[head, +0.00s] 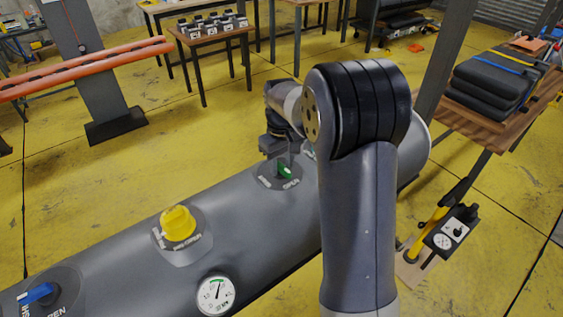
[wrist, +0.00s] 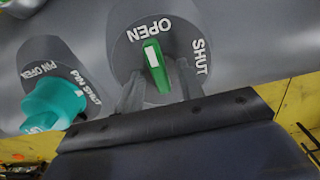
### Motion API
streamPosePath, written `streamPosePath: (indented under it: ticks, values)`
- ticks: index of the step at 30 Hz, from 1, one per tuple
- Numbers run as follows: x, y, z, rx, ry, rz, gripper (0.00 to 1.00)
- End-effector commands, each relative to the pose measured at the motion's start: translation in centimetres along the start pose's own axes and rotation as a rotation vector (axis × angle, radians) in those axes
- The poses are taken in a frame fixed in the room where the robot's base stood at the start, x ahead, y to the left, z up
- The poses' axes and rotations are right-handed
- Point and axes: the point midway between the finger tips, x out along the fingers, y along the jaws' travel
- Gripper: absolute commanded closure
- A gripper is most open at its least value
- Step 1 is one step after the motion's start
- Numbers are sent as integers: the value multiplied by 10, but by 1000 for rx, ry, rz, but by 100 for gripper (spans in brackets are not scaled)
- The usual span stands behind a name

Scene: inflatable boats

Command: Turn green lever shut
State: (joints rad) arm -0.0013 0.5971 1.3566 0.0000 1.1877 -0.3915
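The green lever (wrist: 155,65) has a white stripe and sits on a round grey plate marked OPEN and SHUT. In the wrist view it points up toward the word OPEN, with SHUT to its right. In the head view the lever (head: 286,171) stands on the grey tube (head: 250,215). My gripper (wrist: 159,78) is open, with one finger on each side of the lever. Gaps show between the lever and the fingers, so it does not look gripped.
A teal knob (wrist: 55,103) marked PIN OPEN and PIN SHUT is left of the lever in the wrist view. A yellow knob (head: 178,224), a blue lever (head: 37,294) and a gauge (head: 216,294) are further along the tube. A table (head: 480,125) with folded black boats stands right.

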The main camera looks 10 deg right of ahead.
Motion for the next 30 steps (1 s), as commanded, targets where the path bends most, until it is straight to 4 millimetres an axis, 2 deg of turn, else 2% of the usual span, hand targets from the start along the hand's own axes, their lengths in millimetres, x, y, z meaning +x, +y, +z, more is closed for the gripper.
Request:
streamPosePath:
  ticks: [2, 13, 23, 30]
  values:
    - [0, 0, 0, 0, 0, 0, 69]
    - [0, 0, 0, 0, 0, 0, 100]
    - [-1, 0, 0, 17, 0, 0, 100]
    - [-1, -1, 0, 119, 0, 0, 100]
